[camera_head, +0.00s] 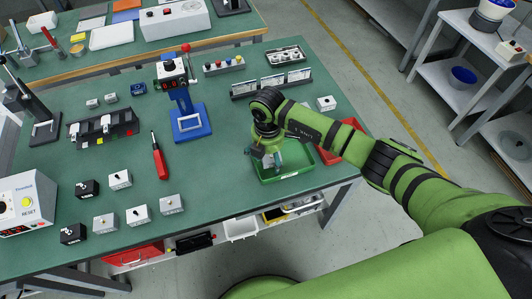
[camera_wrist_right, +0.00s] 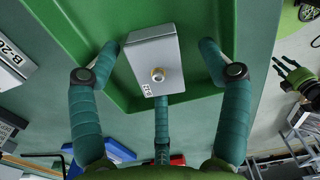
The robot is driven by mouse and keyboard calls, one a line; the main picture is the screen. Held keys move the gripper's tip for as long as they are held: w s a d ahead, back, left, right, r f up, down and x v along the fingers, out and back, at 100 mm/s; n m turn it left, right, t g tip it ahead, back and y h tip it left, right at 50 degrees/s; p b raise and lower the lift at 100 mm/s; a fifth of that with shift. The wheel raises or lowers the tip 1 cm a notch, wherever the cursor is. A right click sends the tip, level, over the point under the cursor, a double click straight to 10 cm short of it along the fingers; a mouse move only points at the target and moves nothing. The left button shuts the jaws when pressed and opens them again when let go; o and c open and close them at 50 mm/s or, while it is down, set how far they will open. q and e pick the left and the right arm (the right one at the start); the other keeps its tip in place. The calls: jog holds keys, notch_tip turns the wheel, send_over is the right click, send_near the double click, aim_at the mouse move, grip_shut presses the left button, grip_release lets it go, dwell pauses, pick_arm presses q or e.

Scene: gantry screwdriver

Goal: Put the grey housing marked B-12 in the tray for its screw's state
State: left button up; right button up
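The grey housing (camera_wrist_right: 153,52) is in the right wrist view, over the floor of the green tray (camera_wrist_right: 105,85). Its label looks like B-12, turned upside down. A brass-coloured screw (camera_wrist_right: 157,75) sits in its face; how far it is driven I cannot tell. My right gripper (camera_wrist_right: 160,65) has its fingers spread around the housing, with gaps at the sides. In the head view my right gripper (camera_head: 268,160) points down into the green tray (camera_head: 290,178) and mostly hides the housing. The red tray (camera_head: 338,142) is to its right, partly behind my arm.
Several grey housings, one being (camera_head: 171,204), and dark ones (camera_head: 73,233) stand at the left front. A red screwdriver (camera_head: 158,158) lies near the blue stand (camera_head: 188,122).

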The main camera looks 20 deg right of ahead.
jog(key=shift+r, duration=0.25)
pick_arm(q)
jog(key=shift+s+d+r, duration=0.1)
jog(key=shift+s, duration=0.1)
pick_arm(e)
jog(key=shift+a, duration=0.1)
